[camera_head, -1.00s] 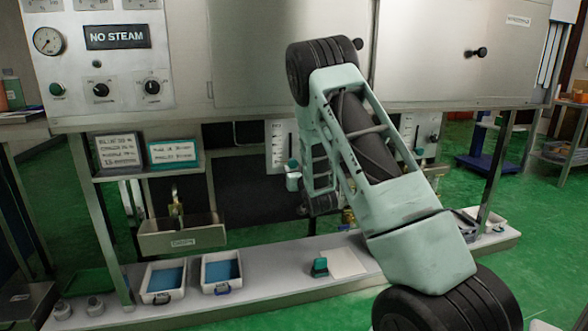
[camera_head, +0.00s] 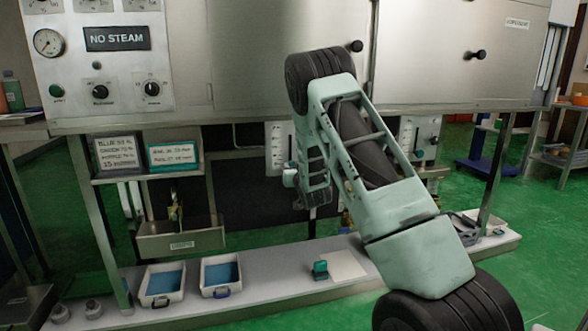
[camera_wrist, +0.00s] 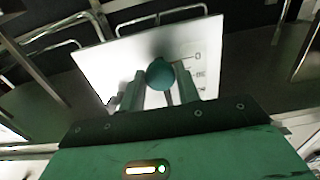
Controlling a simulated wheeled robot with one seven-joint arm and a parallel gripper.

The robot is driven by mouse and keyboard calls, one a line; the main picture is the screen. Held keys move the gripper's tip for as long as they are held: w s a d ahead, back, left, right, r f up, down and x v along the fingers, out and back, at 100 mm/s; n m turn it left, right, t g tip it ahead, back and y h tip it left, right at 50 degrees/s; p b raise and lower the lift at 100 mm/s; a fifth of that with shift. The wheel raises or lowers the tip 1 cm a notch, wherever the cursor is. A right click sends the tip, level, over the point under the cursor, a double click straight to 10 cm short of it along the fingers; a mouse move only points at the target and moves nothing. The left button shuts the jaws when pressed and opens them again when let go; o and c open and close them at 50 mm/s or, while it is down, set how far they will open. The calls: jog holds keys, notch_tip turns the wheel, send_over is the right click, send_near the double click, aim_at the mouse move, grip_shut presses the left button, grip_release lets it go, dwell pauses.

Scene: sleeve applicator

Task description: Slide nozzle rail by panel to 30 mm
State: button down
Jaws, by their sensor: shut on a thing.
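In the wrist view, my gripper (camera_wrist: 160,86) is shut on a round teal knob (camera_wrist: 160,73), with one finger on each side of it. A white scale panel (camera_wrist: 115,66) with printed marks lies behind the knob and looks tilted. The marks are too small to read, so I cannot tell the rail's setting. In the head view, a white scale panel (camera_head: 278,140) hangs below the machine, left of my arm, which partly hides it. The fingertips and knob are not clear there. A second scale panel (camera_head: 408,135) shows to the right of my arm.
The steel machine body (camera_head: 280,50) stands above the panels. Two trays with blue insides (camera_head: 163,284) (camera_head: 221,273) and a small teal object (camera_head: 320,270) rest on the low shelf. A steel bin (camera_head: 180,240) hangs at left. A machine leg (camera_head: 497,175) stands at right.

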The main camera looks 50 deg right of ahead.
notch_tip(320, 180, up, 4)
jog(key=shift+f+p, duration=0.25)
jog(key=shift+p, duration=0.4)
jog(key=shift+f, duration=0.1)
jog(key=c, duration=1)
grip_release()
jog(key=shift+f, duration=0.1)
jog(key=p+v, duration=0.1)
jog(key=v, duration=1.6)
jog(key=shift+s+p, duration=0.25)
jog(key=shift+p, duration=0.1)
jog(key=shift+c, duration=0.2)
